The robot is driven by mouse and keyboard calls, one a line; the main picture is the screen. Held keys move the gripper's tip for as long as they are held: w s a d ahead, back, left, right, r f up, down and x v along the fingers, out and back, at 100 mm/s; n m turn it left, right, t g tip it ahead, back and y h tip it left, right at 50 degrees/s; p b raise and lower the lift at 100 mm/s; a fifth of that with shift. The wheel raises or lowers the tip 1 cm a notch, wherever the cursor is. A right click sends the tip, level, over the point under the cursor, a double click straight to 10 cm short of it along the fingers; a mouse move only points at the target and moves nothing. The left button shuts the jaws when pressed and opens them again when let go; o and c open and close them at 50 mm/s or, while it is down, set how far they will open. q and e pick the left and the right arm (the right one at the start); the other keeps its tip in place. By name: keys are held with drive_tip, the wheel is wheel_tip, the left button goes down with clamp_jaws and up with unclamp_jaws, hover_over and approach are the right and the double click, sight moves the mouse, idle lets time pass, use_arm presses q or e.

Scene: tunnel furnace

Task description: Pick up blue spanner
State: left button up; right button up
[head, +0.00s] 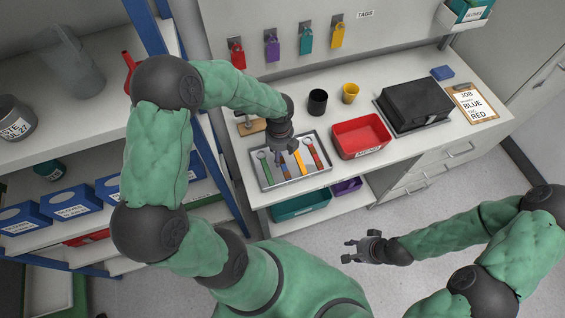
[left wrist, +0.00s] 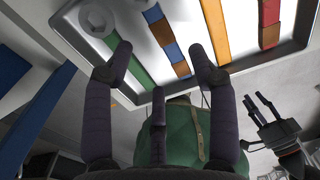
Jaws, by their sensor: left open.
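A grey tray (head: 262,186) on the bench holds several spanners side by side. The blue spanner (head: 284,170) lies between a green spanner (head: 267,168) and an orange spanner (head: 299,163); a red spanner (head: 315,156) is at the right. My left gripper (head: 281,156) is over the tray and hides part of the blue spanner. In the left wrist view the blue spanner (left wrist: 176,52), with brown bands, shows between the spread fingers of my left gripper (left wrist: 163,64). That gripper is open and empty; contact cannot be told. My right gripper (head: 346,251) is open and empty, above the floor.
A red bin (head: 361,152), a black cup (head: 317,101) and a yellow cup (head: 350,92) stand beside the tray. A black case (head: 415,103) and a clipboard (head: 474,104) are further right. Padlocks hang on the back panel. Blue-framed shelves stand at left.

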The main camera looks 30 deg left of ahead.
sight(281, 162)
use_arm(q)
wheel_tip(281, 162, down, 5)
drive_tip(key=shift+w+f+b, duration=0.1)
drive_tip(key=shift+w+b, duration=0.05)
drive_tip(key=shift+b, duration=0.5)
clamp_jaws()
